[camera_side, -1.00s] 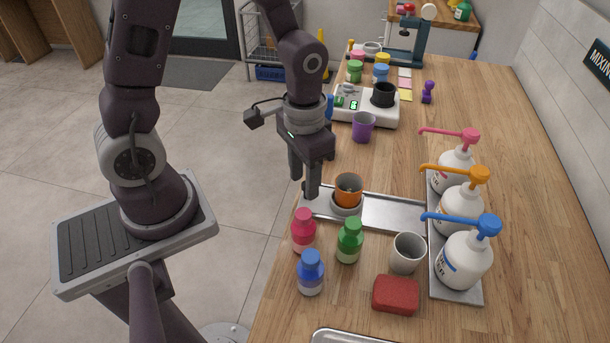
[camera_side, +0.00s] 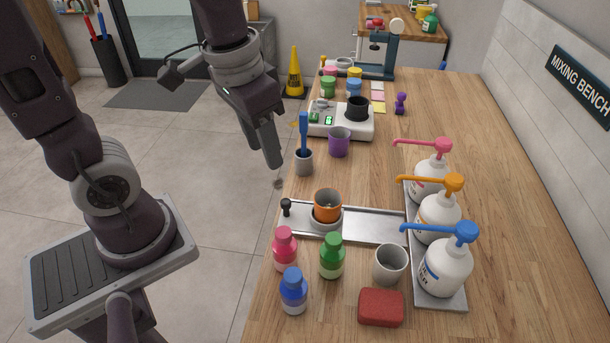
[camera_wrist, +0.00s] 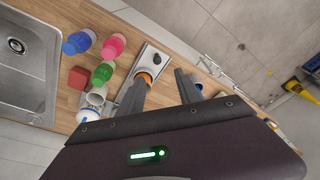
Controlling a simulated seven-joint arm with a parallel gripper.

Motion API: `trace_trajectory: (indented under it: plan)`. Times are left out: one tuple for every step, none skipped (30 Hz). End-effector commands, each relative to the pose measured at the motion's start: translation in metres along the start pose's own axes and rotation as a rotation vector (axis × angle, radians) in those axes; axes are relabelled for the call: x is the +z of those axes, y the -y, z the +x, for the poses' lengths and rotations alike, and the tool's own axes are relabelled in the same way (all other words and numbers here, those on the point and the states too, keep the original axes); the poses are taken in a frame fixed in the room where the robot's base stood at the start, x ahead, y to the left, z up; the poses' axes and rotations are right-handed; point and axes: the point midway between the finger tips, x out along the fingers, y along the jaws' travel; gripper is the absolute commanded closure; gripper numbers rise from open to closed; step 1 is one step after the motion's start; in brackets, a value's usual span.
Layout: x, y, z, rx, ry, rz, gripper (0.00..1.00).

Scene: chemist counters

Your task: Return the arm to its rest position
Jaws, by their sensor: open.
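My gripper (camera_side: 270,158) is open and empty. In the side view it hangs in the air left of the counter's edge, over the floor, fingers pointing down. It is apart from the orange cup (camera_side: 327,205), which stands upright in a grey round holder on the metal tray (camera_side: 375,227). In the wrist view the two fingers of my gripper (camera_wrist: 164,73) are spread with nothing between them. The orange cup (camera_wrist: 145,77) shows beside the left finger, partly hidden by it.
Red, green and blue bottles (camera_side: 331,256), a grey cup (camera_side: 390,264) and a red sponge (camera_side: 381,307) stand near the tray. Pump bottles (camera_side: 437,216) are at right. A grey holder with a blue tool (camera_side: 304,160) and a purple cup (camera_side: 339,142) are behind. Free air lies left.

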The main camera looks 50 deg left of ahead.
Motion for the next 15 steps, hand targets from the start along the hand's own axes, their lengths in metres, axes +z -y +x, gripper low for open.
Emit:
trace_trajectory:
  plan:
    - [0.010,0.001,-0.021,-0.001,-0.074,-0.001,0.59]
    - [0.017,0.001,-0.032,0.000,-0.111,-0.002,0.59]
    - [0.026,0.001,-0.044,0.001,-0.158,-0.002,0.59]
    - [0.034,0.001,-0.051,0.003,-0.189,-0.003,0.59]
    - [0.040,0.001,-0.057,0.005,-0.219,-0.003,0.59]
    - [0.048,0.001,-0.063,0.008,-0.249,-0.003,0.59]
    - [0.052,0.001,-0.066,0.010,-0.270,-0.003,0.59]
    - [0.056,0.001,-0.069,0.011,-0.286,-0.003,0.59]
    - [0.060,0.001,-0.071,0.013,-0.301,-0.002,0.59]
    - [0.062,0.001,-0.072,0.014,-0.308,-0.002,0.59]
    - [0.064,0.001,-0.073,0.015,-0.313,-0.002,0.59]
    - [0.064,0.001,-0.073,0.015,-0.315,-0.002,0.59]
    - [0.064,0.001,-0.073,0.015,-0.315,-0.002,0.59]
    - [0.064,0.001,-0.073,0.015,-0.314,-0.002,0.59]
    - [0.064,0.001,-0.073,0.015,-0.314,-0.002,0.59]
